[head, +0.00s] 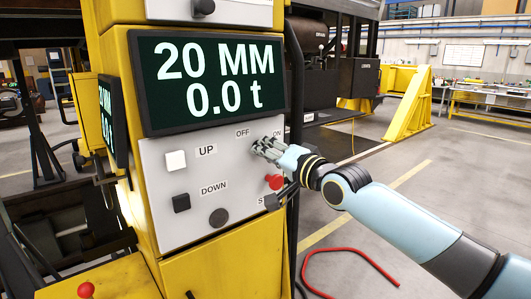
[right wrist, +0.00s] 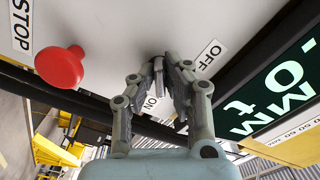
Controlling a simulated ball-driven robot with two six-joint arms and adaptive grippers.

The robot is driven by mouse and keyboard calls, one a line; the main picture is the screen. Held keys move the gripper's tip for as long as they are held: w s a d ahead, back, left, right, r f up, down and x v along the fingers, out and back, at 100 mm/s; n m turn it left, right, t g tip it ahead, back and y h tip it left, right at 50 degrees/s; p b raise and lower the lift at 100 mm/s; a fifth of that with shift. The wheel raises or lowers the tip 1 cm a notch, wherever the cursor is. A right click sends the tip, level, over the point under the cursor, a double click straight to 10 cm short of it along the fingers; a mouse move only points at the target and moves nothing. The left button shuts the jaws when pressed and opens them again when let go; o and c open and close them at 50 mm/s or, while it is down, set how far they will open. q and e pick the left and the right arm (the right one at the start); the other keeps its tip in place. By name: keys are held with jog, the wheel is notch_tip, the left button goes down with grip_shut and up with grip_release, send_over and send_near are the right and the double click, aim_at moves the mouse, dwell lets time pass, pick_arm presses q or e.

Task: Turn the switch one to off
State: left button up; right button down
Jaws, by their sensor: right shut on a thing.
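Switch one is on the grey control panel (head: 155,215), between the OFF label (head: 242,133) and the ON label (head: 277,132). My right gripper (head: 258,148) covers it in the head view. In the right wrist view, the small grey switch (right wrist: 158,66) shows between the fingertips, near the OFF label (right wrist: 209,55). The fingers are shut on it from both sides. The exact direction it points is hard to tell. My left gripper is out of view.
A display (head: 212,75) above reads 20 MM and 0.0 t. A red STOP button (head: 274,182) sits just below my right gripper. A white UP button (head: 175,160), a black DOWN button (head: 181,203) and a dark round knob (head: 219,217) are to the left.

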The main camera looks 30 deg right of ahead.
jog(key=n+b, duration=0.1)
jog(key=n, duration=0.1)
jog(key=n+b, duration=0.1)
jog(key=n, duration=0.2)
jog(key=shift+d+f+n, duration=0.1)
jog(key=shift+f+n, duration=0.1)
jog(key=shift+n, duration=0.1)
jog(key=n+b, duration=0.2)
jog(key=n, duration=0.3)
jog(key=shift+d+n, duration=0.1)
jog(key=shift+n, duration=0.2)
jog(key=c, duration=1.4)
grip_release()
jog(key=shift+r, duration=0.1)
jog(key=shift+s+d, duration=0.15)
jog(key=shift+s, duration=1.85)
jog(key=shift+s+d, duration=0.15)
jog(key=shift+s, duration=1.85)
jog(key=shift+s+d, duration=0.15)
jog(key=shift+s, duration=1.85)
